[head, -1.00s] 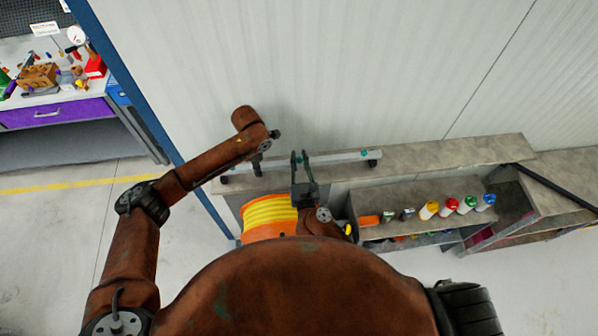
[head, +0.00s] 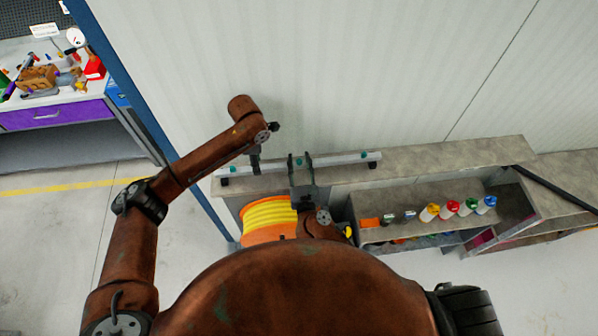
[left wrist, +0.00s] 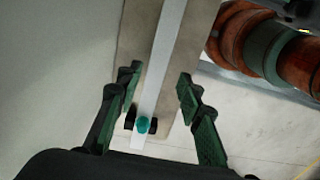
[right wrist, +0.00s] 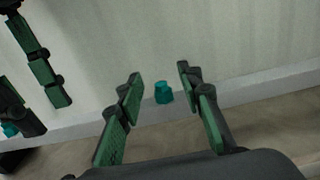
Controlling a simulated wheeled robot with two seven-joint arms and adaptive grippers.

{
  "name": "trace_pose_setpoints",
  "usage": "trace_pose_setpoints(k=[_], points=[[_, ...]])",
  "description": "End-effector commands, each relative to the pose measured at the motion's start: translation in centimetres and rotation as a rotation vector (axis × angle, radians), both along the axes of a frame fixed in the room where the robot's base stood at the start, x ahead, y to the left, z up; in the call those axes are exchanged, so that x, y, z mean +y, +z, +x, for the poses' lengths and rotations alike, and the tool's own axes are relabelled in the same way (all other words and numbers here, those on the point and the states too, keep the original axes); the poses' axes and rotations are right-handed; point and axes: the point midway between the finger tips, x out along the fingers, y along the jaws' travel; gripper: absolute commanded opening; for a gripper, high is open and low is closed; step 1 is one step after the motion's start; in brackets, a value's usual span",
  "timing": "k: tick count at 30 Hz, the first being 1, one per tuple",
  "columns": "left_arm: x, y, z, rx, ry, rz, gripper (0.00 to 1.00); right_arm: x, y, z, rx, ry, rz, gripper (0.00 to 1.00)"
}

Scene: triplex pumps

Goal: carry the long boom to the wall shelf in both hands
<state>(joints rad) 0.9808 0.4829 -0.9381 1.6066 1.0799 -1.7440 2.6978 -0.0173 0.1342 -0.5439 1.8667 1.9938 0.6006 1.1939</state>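The long boom (head: 335,160) is a pale straight bar with teal knobs and small black feet near its ends. It lies along the grey wall shelf (head: 430,155). My left gripper (head: 255,166) is over its left part. In the left wrist view the boom (left wrist: 167,50) runs between the open fingers (left wrist: 158,80), with a teal knob near the bottom. My right gripper (head: 302,162) is over the boom's middle. In the right wrist view its fingers (right wrist: 160,76) are open on either side of a teal knob (right wrist: 163,92). Whether either gripper touches the boom cannot be told.
A pale ribbed wall (head: 330,80) rises behind the shelf. An orange-and-yellow reel (head: 268,215) stands below the boom's left part. Several coloured bottles (head: 448,208) stand on a lower level at right. A purple-drawer workbench (head: 55,115) is at far left, with open floor before it.

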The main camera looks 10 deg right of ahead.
Motion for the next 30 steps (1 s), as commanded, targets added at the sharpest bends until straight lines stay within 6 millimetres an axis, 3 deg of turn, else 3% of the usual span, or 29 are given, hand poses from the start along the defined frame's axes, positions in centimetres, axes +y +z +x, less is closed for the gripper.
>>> trace_pose_setpoints(k=[7,16,30], points=[[0.0,4.8,0.0,-0.001,0.000,-0.001,0.34,0.0,0.0,0.0,0.000,0.000,0.000,0.34],[0.0,6.7,-0.1,0.001,0.000,0.001,0.34,0.0,-0.1,-0.7,0.001,0.000,0.000,0.34],[0.0,6.7,0.0,0.001,0.001,0.001,0.34,0.0,-0.1,-9.5,0.003,-0.001,0.000,0.34]])
